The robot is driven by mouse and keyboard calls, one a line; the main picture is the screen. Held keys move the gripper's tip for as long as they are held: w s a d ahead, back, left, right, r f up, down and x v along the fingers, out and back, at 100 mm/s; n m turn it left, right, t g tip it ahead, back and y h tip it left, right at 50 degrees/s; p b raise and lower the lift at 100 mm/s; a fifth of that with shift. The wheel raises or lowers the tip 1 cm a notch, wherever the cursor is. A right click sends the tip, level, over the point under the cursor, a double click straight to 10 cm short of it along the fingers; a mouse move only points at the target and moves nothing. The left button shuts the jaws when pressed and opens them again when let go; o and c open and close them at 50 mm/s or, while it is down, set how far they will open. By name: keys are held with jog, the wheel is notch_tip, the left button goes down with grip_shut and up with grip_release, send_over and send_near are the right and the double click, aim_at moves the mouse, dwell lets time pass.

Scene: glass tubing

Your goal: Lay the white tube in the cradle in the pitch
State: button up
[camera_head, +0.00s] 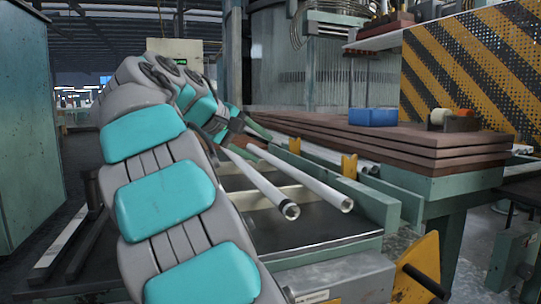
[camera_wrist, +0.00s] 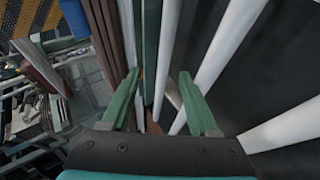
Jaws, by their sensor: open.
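Two long white tubes lie side by side in the head view, a left one (camera_head: 262,185) with a dark-ringed near end and a right one (camera_head: 310,183). In the head view my gripper (camera_head: 232,128) is over the far part of the tubes, partly hidden by my arm. Yellow brackets (camera_head: 348,166) stand on the green rail; I cannot tell which part is the cradle.
A green rail (camera_head: 375,201) runs beside the tubes, with another pale tube beyond it. Stacked brown boards (camera_head: 390,140) hold a blue box (camera_head: 373,117) at the right. A dark flat bed (camera_head: 320,228) lies below the tubes.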

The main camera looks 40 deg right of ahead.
jog(key=v, duration=0.3)
jog(key=shift+a+r, duration=0.15)
jog(key=shift+a, duration=0.15)
jog(key=shift+s, duration=0.1)
dwell(0.5)
